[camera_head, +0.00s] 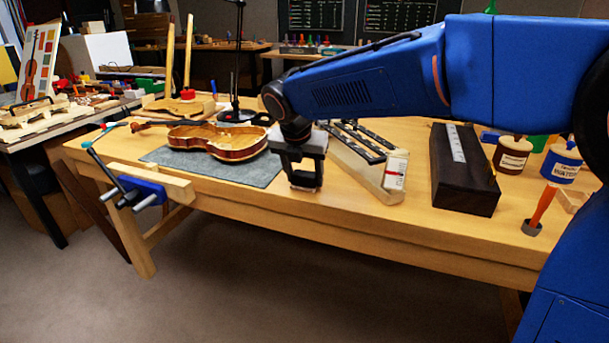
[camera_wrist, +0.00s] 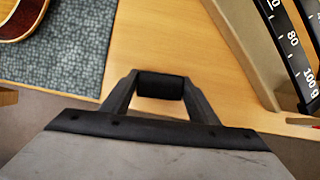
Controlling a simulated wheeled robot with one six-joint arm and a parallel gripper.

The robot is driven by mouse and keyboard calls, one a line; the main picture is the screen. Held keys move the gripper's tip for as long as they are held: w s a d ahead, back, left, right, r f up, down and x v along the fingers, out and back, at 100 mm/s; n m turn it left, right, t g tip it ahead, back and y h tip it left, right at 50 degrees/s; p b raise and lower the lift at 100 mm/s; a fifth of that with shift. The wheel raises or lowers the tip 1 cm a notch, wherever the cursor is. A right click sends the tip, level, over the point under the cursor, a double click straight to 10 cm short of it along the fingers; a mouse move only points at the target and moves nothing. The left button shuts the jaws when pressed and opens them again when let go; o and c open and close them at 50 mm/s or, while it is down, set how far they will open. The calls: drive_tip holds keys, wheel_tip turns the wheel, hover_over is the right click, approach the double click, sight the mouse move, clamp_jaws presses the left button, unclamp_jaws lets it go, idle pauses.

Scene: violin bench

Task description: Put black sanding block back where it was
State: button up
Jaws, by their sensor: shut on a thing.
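The black sanding block (camera_wrist: 160,86) shows in the wrist view as a small dark piece between my fingertips. My gripper (camera_head: 304,183) is shut on it, just right of the grey mat (camera_head: 222,182) near the bench's front edge. In the wrist view my gripper (camera_wrist: 160,88) has bare bench wood beyond the block, with the mat to the left. I cannot tell whether the block touches the bench top. In the head view the block is hard to make out against the dark fingers.
An open violin body (camera_head: 240,143) lies on the mat. A pale wooden case with black bars (camera_head: 365,177) stands close right of my gripper. Further right are a dark box (camera_head: 463,183), jars (camera_head: 512,155) and an orange-handled tool (camera_head: 541,208). A blue clamp (camera_head: 143,190) is at the left edge.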

drive_tip(key=shift+f, duration=0.25)
drive_tip(key=o, duration=1.1)
drive_tip(key=v, duration=1.7)
drive_tip(key=shift+s+r, duration=0.2)
drive_tip(key=shift+s, duration=0.05)
